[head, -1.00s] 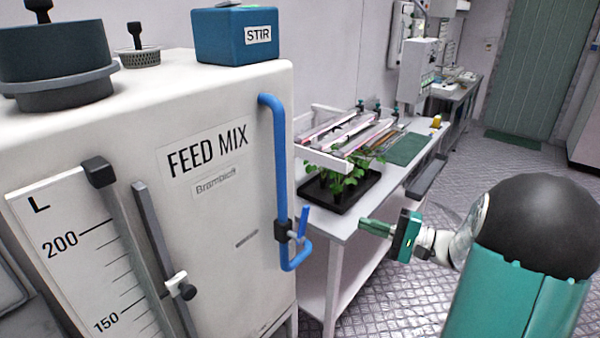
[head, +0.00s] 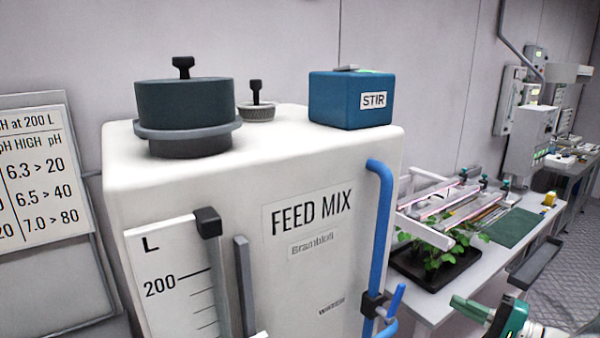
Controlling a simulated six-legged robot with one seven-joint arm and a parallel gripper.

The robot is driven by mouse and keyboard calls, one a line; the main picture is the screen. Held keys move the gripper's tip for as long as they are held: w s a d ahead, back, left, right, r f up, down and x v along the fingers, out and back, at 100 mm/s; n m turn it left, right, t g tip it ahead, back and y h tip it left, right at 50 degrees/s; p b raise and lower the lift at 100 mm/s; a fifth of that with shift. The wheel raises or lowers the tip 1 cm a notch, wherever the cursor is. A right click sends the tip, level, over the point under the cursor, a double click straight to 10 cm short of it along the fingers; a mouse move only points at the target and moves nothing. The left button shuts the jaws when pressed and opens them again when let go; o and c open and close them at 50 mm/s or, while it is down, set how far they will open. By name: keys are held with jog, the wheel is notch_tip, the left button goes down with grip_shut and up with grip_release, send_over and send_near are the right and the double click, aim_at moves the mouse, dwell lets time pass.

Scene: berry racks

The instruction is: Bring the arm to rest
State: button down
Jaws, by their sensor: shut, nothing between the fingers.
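My gripper (head: 468,306) shows at the lower right of the head view, a green and dark-grey end with its fingers together and nothing between them. It is in front of the bench's near edge, to the right of the tank's blue pipe, and looks apart from both. The rest of my arm is cut off by the bottom edge of the picture, so its pose is mostly hidden.
A white FEED MIX tank (head: 250,175) fills the middle, with a blue STIR box (head: 345,98) and a dark lid (head: 186,108) on top. Its blue pipe (head: 385,215) stands out near my gripper. A bench (head: 437,300) holds a black plant tray (head: 440,275). A pH chart (head: 32,170) hangs left.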

jog(key=s+a+n+g+h, duration=0.25)
jog(key=s+a+g, duration=0.2)
jog(key=a, duration=0.35)
jog(key=s+a+n+g+h, duration=0.1)
jog(key=s+a+n+g, duration=0.3)
jog(key=a, duration=0.5)
jog(key=s+r+n+t+h, duration=0.1)
jog(key=s+n+h, duration=0.3)
jog(key=s+h, duration=0.4)
jog(key=shift+s+a+r+t+h, duration=0.4)
jog(key=shift+r+h, duration=0.3)
jog(key=shift+h, duration=0.45)
